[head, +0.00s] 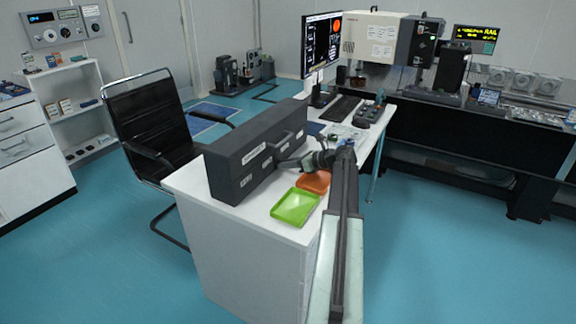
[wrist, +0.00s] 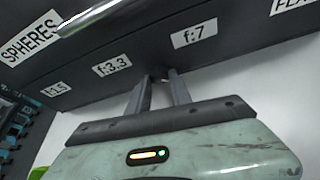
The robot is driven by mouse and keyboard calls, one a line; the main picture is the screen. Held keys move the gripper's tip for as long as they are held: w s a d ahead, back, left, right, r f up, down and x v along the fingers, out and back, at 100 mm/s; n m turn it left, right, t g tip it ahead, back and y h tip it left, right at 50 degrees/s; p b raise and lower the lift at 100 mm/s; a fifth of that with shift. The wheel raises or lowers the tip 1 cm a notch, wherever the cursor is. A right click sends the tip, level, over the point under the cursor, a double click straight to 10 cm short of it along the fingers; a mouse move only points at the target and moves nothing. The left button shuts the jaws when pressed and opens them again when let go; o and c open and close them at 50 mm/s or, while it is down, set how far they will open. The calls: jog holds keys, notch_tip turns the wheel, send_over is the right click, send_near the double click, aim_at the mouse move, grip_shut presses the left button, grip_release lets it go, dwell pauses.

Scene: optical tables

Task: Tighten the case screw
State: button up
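The case (head: 262,150) is a long dark grey box with a handle and white labels, standing on the white desk (head: 190,181). My gripper (head: 281,165) points at its labelled long side. In the wrist view the case (wrist: 95,52) fills the upper part, with labels such as "f:3.3" and "f:7". The two fingers of my gripper (wrist: 161,77) reach its lower edge, with a visible gap between them. A small dark spot shows between the tips. I cannot tell whether it is the case screw or whether the fingers hold it.
A green tray (head: 295,207) and an orange tray (head: 314,182) lie on the desk in front of the case, below my arm. A keyboard (head: 341,108) and a monitor (head: 321,45) are further back. A black chair (head: 148,115) stands to the left. The floor at right is clear.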

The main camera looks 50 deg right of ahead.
grip_shut()
jog(key=shift+s+a+n+h, duration=0.1)
jog(key=shift+a+n+h, duration=0.1)
jog(key=shift+n+h, duration=0.7)
jog(key=shift+f+n+t+h+b, duration=0.1)
jog(key=shift+n+t+h+b, duration=0.3)
jog(key=shift+n, duration=0.7)
jog(key=o, duration=0.8)
grip_release()
jog(key=shift+c, duration=0.2)
